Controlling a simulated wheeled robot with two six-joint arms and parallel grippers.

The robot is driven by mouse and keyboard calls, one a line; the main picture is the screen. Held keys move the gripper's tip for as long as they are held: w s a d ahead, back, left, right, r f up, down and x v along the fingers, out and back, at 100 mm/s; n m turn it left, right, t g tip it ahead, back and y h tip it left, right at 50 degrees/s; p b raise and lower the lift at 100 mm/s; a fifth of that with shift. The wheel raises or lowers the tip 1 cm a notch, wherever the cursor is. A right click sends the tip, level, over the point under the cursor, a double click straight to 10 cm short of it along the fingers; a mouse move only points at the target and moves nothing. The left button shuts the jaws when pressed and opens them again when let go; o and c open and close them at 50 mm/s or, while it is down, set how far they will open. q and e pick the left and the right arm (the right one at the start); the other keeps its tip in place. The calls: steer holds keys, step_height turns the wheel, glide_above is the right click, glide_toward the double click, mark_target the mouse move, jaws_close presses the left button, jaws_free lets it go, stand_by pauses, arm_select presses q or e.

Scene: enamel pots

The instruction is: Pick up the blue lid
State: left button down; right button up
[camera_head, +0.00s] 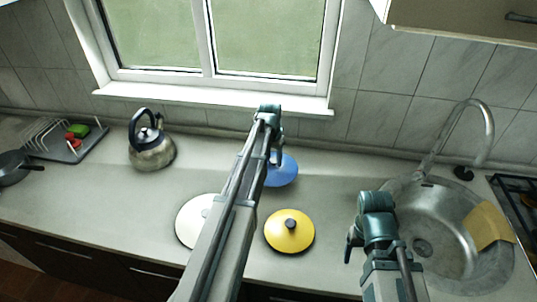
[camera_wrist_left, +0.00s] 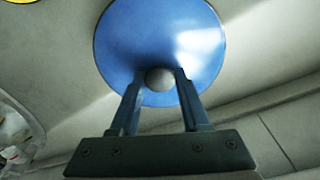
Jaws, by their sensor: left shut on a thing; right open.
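The blue lid (camera_head: 284,170) is on the counter below the window, partly hidden behind my left arm in the head view. In the left wrist view the blue lid (camera_wrist_left: 150,40) fills the top middle, with its round grey knob (camera_wrist_left: 160,79) between the fingertips. My left gripper (camera_wrist_left: 158,78) is shut on that knob. I cannot tell whether the lid touches the counter. My right gripper (camera_head: 362,247) is open and empty, in front of the sink's left side.
A yellow lid (camera_head: 290,232) and a white lid (camera_head: 190,222) lie nearer on the counter. A kettle (camera_head: 152,146) stands at the left by a dish rack (camera_head: 62,143). A sink (camera_head: 455,240) with a yellow cloth (camera_head: 488,225) is at the right.

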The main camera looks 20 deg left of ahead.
arm_select(q)
steer(key=s+d+r+p, duration=0.1)
steer(key=s+d, duration=0.5)
steer(key=d, duration=0.5)
steer(key=shift+d, duration=0.2)
